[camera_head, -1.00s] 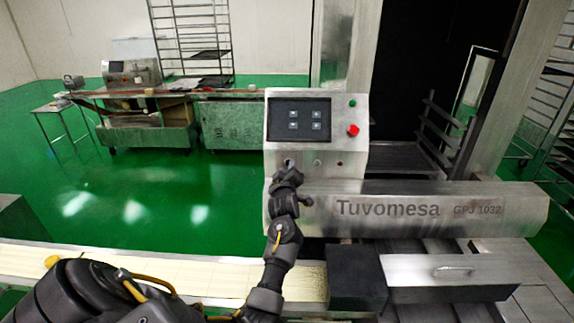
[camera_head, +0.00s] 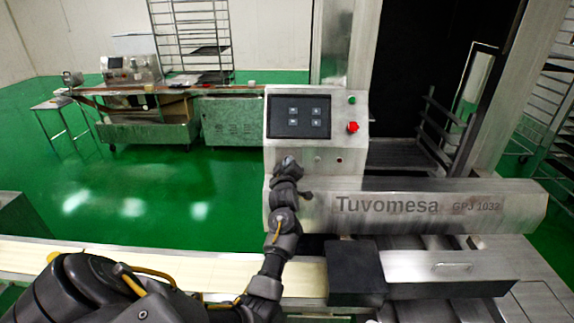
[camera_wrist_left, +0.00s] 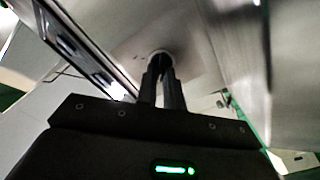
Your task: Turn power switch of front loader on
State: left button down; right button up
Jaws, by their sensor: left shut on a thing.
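The front loader's steel control box (camera_head: 352,104) stands in the middle of the head view, with a dark touch screen (camera_head: 299,117) on its face. My left gripper (camera_head: 288,163) is at the lower left of that face and hides the power switch there. In the left wrist view the two fingers (camera_wrist_left: 163,80) are close together, with their tips at the round power switch (camera_wrist_left: 160,56) on the steel panel. The gripper is shut on the switch. Its exact turn angle cannot be seen. My right gripper is not in view.
A red button (camera_head: 353,127) and a green button (camera_head: 352,100) sit right of the screen. The Tuvomesa beam (camera_head: 480,207) juts out below the box. A pale conveyor belt (camera_head: 210,262) runs under my left arm. Green floor lies open behind.

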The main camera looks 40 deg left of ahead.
pick_arm(q)
jog(key=shift+m, duration=0.3)
jog(key=m+p, duration=0.2)
jog(key=m, duration=0.1)
jog(key=shift+r+m, duration=0.15)
jog(key=shift+m, duration=0.15)
jog(key=m+p, duration=0.1)
jog(key=m, duration=0.1)
jog(key=m+p, duration=0.1)
jog(key=m, duration=0.2)
jog(key=shift+w+d+p, duration=0.15)
jog(key=shift+d+p, duration=0.05)
jog(key=shift+p, duration=0.15)
jog(key=m+p, duration=0.2)
jog(key=m, duration=0.3)
jog(key=shift+w+d+m+p, duration=0.15)
jog(key=shift+m+p, duration=0.6)
jog(key=shift+m, duration=1.05)
jog(key=shift+f, duration=0.2)
jog(key=c, duration=1.5)
grip_release()
jog(key=shift+d, duration=0.1)
